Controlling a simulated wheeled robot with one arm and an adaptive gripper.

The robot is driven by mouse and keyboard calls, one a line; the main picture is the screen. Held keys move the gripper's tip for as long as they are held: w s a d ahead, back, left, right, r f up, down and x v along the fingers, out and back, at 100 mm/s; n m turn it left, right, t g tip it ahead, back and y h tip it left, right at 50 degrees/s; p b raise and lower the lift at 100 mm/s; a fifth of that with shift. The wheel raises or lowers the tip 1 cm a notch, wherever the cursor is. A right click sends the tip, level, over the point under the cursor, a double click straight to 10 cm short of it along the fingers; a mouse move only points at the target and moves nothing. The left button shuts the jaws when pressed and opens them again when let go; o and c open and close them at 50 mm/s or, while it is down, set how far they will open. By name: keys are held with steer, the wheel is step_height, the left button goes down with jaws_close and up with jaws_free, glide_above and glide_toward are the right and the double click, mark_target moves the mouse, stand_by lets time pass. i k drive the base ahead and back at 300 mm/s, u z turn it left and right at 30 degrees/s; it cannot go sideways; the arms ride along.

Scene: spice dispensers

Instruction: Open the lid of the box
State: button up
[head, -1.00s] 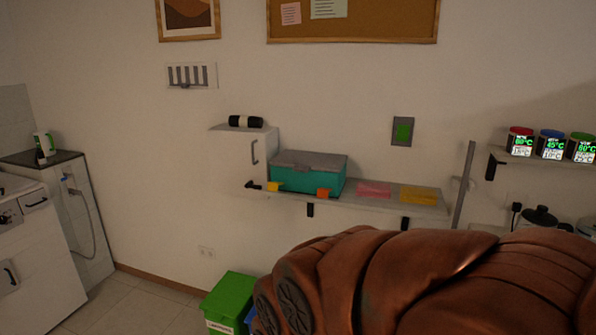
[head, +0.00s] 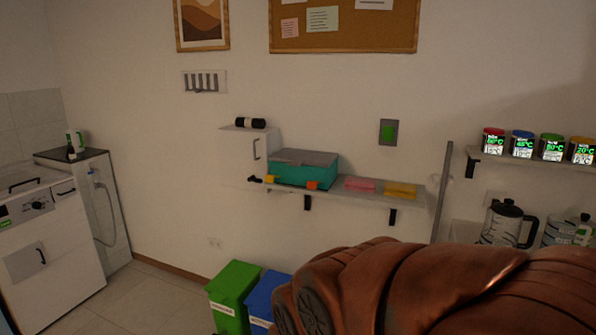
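The box (head: 291,174) is teal with a grey lid (head: 306,158) and sits on the wall shelf in the middle of the head view. The lid is down on the box. Two small orange pieces are at its front edge. My arm, copper-brown, fills the lower right of the view. My gripper is not in view.
The shelf (head: 416,193) also holds a pink item (head: 360,184) and a yellow item (head: 399,190). Green (head: 233,292) and blue (head: 265,296) bins stand on the floor below. Jars and kettles are at the right.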

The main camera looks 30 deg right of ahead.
mark_target(293, 158)
steer(key=z, duration=0.1)
steer(key=i, duration=1.35)
steer(key=u, duration=0.65)
